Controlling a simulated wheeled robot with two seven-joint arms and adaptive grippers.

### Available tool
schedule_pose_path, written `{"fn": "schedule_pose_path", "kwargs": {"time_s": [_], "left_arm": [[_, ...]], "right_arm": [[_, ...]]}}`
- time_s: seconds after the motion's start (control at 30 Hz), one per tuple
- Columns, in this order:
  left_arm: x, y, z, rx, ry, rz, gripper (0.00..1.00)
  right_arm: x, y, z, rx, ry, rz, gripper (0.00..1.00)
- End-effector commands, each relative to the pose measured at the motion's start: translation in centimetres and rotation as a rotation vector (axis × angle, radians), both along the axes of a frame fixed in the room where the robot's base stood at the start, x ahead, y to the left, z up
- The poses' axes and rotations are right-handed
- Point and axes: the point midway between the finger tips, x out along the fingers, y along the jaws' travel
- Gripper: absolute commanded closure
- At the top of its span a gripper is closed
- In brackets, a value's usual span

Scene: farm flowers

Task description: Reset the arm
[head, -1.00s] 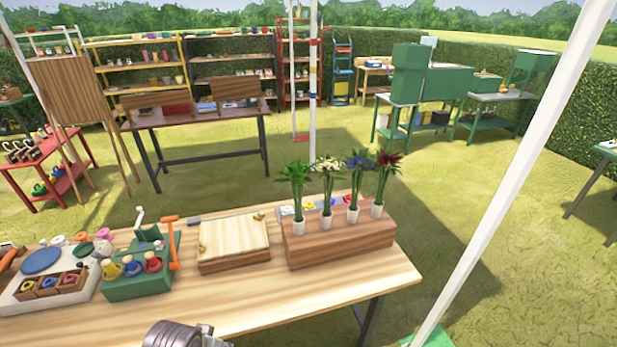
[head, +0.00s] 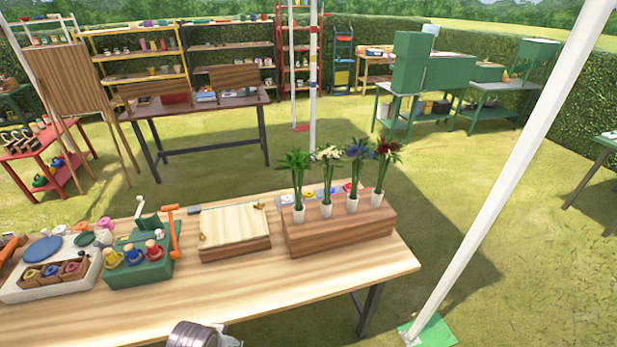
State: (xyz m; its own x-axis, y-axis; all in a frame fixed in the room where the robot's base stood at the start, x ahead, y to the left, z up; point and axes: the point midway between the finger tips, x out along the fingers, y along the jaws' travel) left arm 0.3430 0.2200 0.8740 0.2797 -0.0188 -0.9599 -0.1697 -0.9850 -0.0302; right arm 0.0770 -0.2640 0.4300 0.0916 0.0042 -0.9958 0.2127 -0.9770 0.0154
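A grey, ribbed, rounded part of my own arm (head: 193,335) shows at the bottom edge, in front of the table's near edge. A small pale piece sits at its right side. The rest of the arm is cut off by the frame. I cannot tell which arm it belongs to. No fingertips of either gripper show. The part looks apart from everything on the wooden table (head: 300,287).
On the table stand a wooden block (head: 340,230) with several potted flowers, a wooden box (head: 235,245), a green stand (head: 140,270) with coloured bottles, and a white tray (head: 50,288). The table's front right is clear. A white pole (head: 510,170) stands at right.

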Motion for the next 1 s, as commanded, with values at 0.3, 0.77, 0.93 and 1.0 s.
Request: {"fn": "schedule_pose_path", "kwargs": {"time_s": [0.3, 0.77, 0.93, 1.0], "left_arm": [[0.0, -0.1, -9.1, 0.002, 0.031, -0.004, 0.58], [-2.4, 0.1, -21.3, 0.005, 0.069, -0.011, 0.58], [-4.1, 0.4, -25.5, 0.006, 0.084, -0.013, 0.58], [-4.8, 0.5, -27.2, 0.007, 0.090, -0.015, 0.58]], "right_arm": [[0.0, 0.0, -0.6, 0.000, 0.000, 0.000, 0.60], [0.0, 0.0, -1.2, 0.000, 0.000, 0.000, 0.60], [0.0, 0.0, -1.4, 0.000, 0.000, 0.000, 0.60], [0.0, 0.0, -1.5, 0.000, 0.000, 0.000, 0.60]]}}
